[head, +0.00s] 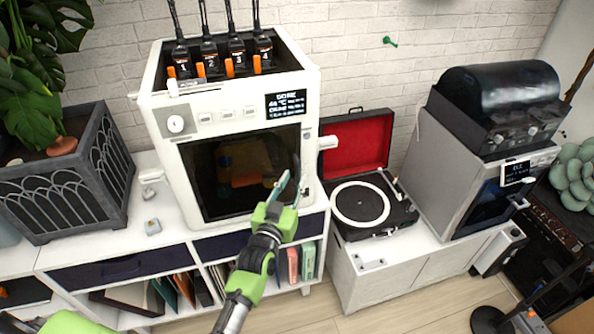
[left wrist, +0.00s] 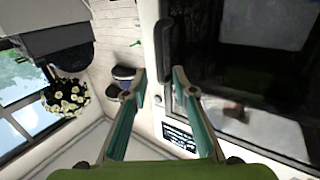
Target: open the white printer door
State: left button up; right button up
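The white printer (head: 158,92) stands on the white cabinet, with a display at its upper right. Its door is a dark glass panel (head: 225,170) that looks shut, flush with the front. In the left wrist view, the door's dark bar handle (left wrist: 163,45) stands by the glass, in line with the gap between my fingertips. My left gripper (head: 284,184) is at the door's right edge in the head view. In the left wrist view the fingers (left wrist: 158,92) are apart, and I cannot tell whether they touch the handle.
A turntable (head: 362,203) with a raised red lid stands right of the printer. A grey machine (head: 448,170) is further right. A planter (head: 70,185) stands at the left. Small items (head: 152,227) lie on the cabinet top (head: 165,208). Floor in front is partly clear.

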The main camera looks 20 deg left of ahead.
aim_at(297, 172)
pick_arm(q)
jog(key=shift+w, duration=1.6)
pick_arm(e)
jog(key=shift+w+d+r, duration=0.25)
jog(key=shift+d+r, duration=0.1)
pick_arm(q)
grip_shut()
pick_arm(e)
jog(key=shift+s, duration=0.15)
pick_arm(q)
jog(key=shift+s, duration=0.15)
pick_arm(e)
jog(key=shift+s+a+f, duration=0.1)
jog(key=shift+a+f, duration=0.05)
